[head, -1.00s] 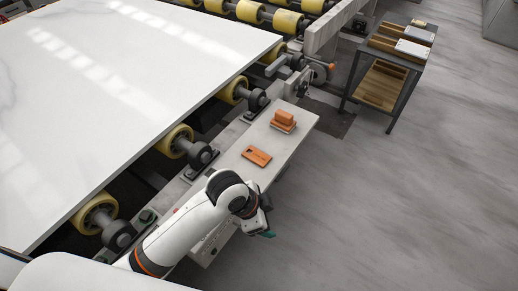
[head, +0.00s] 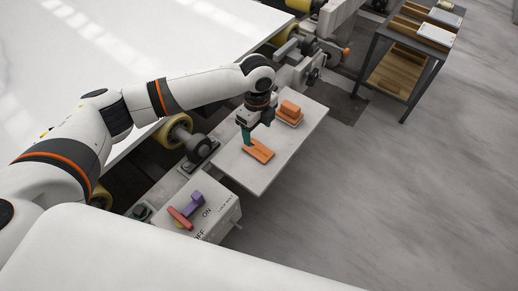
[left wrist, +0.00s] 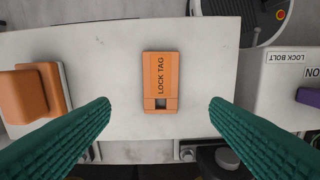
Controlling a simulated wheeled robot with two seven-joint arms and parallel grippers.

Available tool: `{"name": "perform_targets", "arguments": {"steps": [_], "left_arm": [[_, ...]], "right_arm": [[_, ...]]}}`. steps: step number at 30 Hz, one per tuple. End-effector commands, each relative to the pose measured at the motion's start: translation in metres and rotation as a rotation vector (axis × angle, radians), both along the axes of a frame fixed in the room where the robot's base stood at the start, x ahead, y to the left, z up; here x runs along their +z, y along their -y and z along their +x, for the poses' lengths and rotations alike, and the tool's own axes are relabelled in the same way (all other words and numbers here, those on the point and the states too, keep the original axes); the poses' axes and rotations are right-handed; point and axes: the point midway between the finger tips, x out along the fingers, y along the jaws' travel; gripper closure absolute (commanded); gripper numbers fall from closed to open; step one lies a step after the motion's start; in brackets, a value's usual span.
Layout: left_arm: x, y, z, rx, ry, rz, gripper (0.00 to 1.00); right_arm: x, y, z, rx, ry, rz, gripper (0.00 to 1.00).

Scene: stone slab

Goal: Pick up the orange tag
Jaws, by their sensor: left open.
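The orange tag (head: 261,150), printed "LOCK TAG", lies flat on the pale shelf (head: 247,176). In the left wrist view the tag (left wrist: 160,80) lies between and beyond the two green fingertips, with a dark square hole near its lower end. My left gripper (head: 247,138) hangs just above the tag, pointing down, its green fingers beside the tag's left end in the head view. In the left wrist view the fingers (left wrist: 160,108) are wide apart with nothing between them. My right gripper is not in view.
An orange block on a pale base (head: 289,112) stands on the shelf close to the tag. A switch box (head: 208,212) with red and purple levers is at the near end. The white slab (head: 150,50) on yellow rollers lies to the left. A cart (head: 412,50) stands back right.

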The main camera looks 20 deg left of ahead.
Motion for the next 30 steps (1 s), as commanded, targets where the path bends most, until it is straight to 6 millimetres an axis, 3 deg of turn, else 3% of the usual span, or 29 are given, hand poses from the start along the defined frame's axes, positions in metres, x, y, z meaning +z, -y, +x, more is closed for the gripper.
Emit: {"name": "perform_targets", "arguments": {"steps": [18, 30], "left_arm": [[-0.074, 0.005, -0.004, 0.000, 0.000, -0.001, 0.29], [-0.080, 0.004, -0.004, 0.000, 0.001, 0.000, 0.29]], "right_arm": [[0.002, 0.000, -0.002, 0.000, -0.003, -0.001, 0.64], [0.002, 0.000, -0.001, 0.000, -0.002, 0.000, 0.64]]}}
